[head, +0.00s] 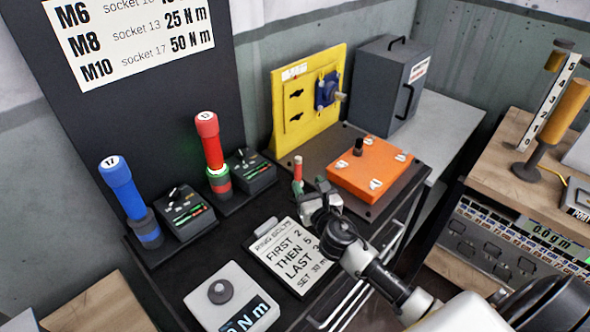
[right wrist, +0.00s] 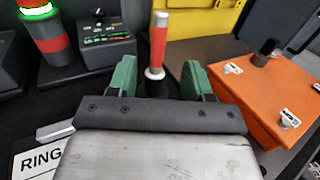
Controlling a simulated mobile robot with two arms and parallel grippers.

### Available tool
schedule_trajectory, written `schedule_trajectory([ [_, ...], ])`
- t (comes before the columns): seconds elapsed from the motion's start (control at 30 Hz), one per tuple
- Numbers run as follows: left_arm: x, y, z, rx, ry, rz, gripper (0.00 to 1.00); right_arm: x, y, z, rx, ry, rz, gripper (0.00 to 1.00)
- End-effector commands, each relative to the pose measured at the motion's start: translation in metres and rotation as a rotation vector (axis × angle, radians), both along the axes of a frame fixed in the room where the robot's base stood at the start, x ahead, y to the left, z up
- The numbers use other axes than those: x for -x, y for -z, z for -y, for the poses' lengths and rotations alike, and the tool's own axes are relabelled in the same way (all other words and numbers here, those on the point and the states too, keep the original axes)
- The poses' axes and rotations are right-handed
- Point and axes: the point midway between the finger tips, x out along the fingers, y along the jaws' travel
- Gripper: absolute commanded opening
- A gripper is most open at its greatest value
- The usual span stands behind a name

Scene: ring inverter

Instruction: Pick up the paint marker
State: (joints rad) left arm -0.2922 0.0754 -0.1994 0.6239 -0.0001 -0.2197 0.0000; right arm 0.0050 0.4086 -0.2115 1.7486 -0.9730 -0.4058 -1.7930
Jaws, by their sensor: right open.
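The paint marker (head: 298,168) stands upright, with a red body and a white collar, near the back of the black bench top. In the right wrist view the marker (right wrist: 158,45) rises ahead of my right gripper, its lower end in a dark holder (right wrist: 157,87). My right gripper (head: 314,194) is open and empty. Its two green fingers (right wrist: 159,78) appear on either side of the marker's base in the wrist view; I cannot tell the exact gap. My left gripper is not in view.
An orange box (head: 370,165) with small clips stands close right of the marker. A yellow panel (head: 308,98) is behind it. A red-handled tool (head: 209,142) and a control box (head: 250,171) stand left. An instruction clipboard (head: 293,254) lies in front.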

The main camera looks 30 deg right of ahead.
Motion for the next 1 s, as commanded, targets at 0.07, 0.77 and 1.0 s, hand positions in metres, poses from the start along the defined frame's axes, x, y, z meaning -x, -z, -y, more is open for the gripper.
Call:
schedule_trajectory([
  [0.07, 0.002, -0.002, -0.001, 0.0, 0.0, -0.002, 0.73, -0.015, -0.003, 0.001, -0.004, 0.001, 0.003, 0.5],
  [0.77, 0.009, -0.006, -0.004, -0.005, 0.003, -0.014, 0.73, -0.093, -0.004, 0.01, -0.01, 0.003, 0.0, 0.5],
  [1.0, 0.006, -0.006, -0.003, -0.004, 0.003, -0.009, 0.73, -0.095, -0.004, 0.01, -0.009, 0.002, 0.0, 0.5],
])
